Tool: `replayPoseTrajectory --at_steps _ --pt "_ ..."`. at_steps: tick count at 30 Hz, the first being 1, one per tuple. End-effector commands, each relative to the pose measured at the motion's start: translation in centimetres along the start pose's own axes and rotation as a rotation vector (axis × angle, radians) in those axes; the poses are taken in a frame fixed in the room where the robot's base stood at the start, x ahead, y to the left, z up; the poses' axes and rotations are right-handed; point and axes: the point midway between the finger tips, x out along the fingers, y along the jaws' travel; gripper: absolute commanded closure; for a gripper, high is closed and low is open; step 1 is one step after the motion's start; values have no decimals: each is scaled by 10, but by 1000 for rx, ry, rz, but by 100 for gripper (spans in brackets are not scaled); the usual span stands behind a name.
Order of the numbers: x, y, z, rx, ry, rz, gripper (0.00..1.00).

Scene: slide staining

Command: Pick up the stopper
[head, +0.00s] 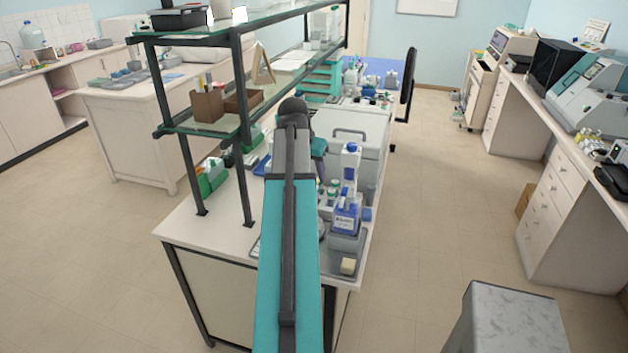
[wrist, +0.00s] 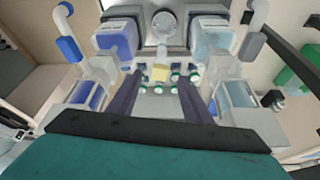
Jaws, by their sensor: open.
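In the wrist view a small yellowish piece (wrist: 160,73), which looks like the stopper, shows between and just beyond my fingertips. It is among small green-capped vials (wrist: 175,77), and I cannot tell whether it sits in a container or lies on the surface. My gripper (wrist: 158,82) is open, its two dark fingers spread on either side of the view's middle, with nothing visibly held.
Blue-liquid bottles (wrist: 115,38) and paler ones (wrist: 205,38) flank the vials, with spouted wash bottles outside them. A clear round vessel (wrist: 163,22) stands beyond. In the head view a glass shelf rack (head: 205,125) rises left of my arm; a cream block (head: 348,266) lies near the bench's front edge.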

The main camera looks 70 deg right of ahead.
Motion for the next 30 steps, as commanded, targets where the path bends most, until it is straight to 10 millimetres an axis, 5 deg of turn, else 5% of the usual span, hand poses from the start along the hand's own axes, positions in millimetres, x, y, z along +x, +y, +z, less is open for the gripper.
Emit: replayPoseTrajectory --at_steps 12,30 --pt "27 0 0 0 -1 0 55" --pt "29 0 0 0 1 -1 55"
